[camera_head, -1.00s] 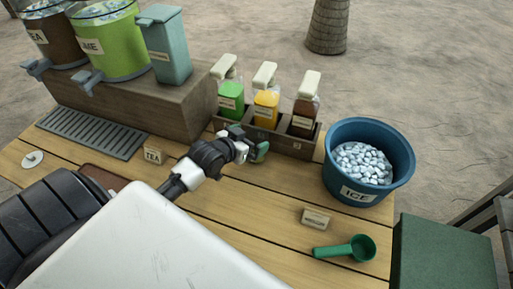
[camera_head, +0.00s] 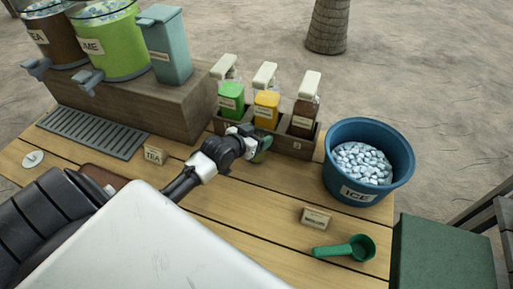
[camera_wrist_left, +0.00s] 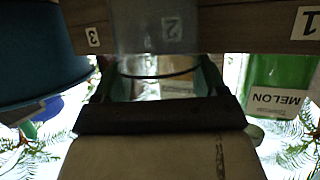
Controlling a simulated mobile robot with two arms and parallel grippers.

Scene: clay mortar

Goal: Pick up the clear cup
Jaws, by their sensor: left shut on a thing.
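My left gripper (camera_head: 257,145) is in front of the wooden bottle rack (camera_head: 285,140), near its middle slot. In the left wrist view my left gripper (camera_wrist_left: 160,84) is shut on the clear cup (camera_wrist_left: 150,36), with a finger on each side of it. The cup is see-through, and the rack's label "2" shows through its wall. In the head view the cup is mostly hidden by the gripper and hard to make out. My right gripper is not in view.
A blue ice bucket (camera_head: 346,178) stands right of the rack. Green (camera_head: 231,101), orange (camera_head: 266,110) and brown (camera_head: 303,118) bottles stand in the rack. A green scoop (camera_head: 358,248) and a small sign (camera_head: 316,218) lie nearer. A drip tray (camera_head: 92,132) is at left.

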